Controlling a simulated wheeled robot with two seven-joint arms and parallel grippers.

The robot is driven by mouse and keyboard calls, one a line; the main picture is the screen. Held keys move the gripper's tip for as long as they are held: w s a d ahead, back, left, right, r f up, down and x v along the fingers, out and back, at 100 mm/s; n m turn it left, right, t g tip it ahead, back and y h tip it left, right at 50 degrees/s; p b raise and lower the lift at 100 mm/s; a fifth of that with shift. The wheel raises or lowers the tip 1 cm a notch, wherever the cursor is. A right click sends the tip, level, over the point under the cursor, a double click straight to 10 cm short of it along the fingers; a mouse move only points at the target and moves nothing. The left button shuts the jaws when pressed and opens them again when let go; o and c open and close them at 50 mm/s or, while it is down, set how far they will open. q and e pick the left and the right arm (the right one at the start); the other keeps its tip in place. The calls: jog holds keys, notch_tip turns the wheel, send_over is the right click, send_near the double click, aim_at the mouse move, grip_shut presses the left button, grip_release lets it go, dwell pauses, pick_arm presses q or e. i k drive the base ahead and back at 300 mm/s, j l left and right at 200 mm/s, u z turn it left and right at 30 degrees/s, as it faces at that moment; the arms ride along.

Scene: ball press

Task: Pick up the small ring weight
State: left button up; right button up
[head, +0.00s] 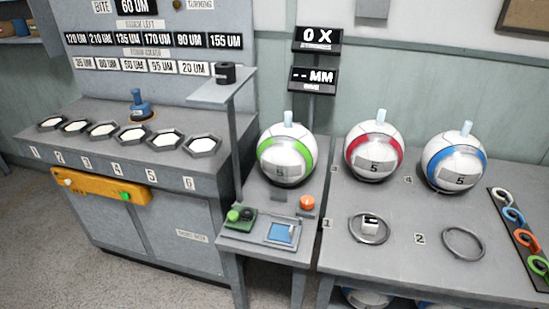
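No gripper of mine shows in the head view. I cannot tell for certain which thing is the small ring weight. A small black cylinder (224,73), with what looks like a hole in its top, stands on the raised grey shelf (222,90) at upper centre. Two flat metal rings lie on the right table: ring 1 (384,238) has a small white and black block (370,224) inside it, and ring 2 (463,244) is empty. A blue knobbed piece (139,106) stands on the left bench.
Three balls, with green (286,156), red (374,151) and blue (454,161) bands, stand at the back. The left bench (62,112) carries several hexagonal dishes. An orange button (307,202) and a blue pad (281,233) sit on the middle stand. Coloured hooks line a black strip (520,238).

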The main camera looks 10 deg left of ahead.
aim_at(246, 217)
jog(key=j+z, duration=0.2)
jog(key=z, duration=0.2)
jog(key=j+z, duration=0.2)
jog(key=z, duration=0.2)
jog(key=k+j+z, duration=0.1)
jog(key=j, duration=0.25)
jog(key=k+j, duration=0.1)
jog(key=j, duration=0.25)
jog(key=k+j+z, duration=0.15)
jog(key=j, duration=0.2)
jog(key=k+j, duration=0.1)
jog(key=j, duration=0.25)
jog(key=k+j+z, duration=0.15)
jog(key=j, duration=0.2)
jog(key=i, duration=0.05)
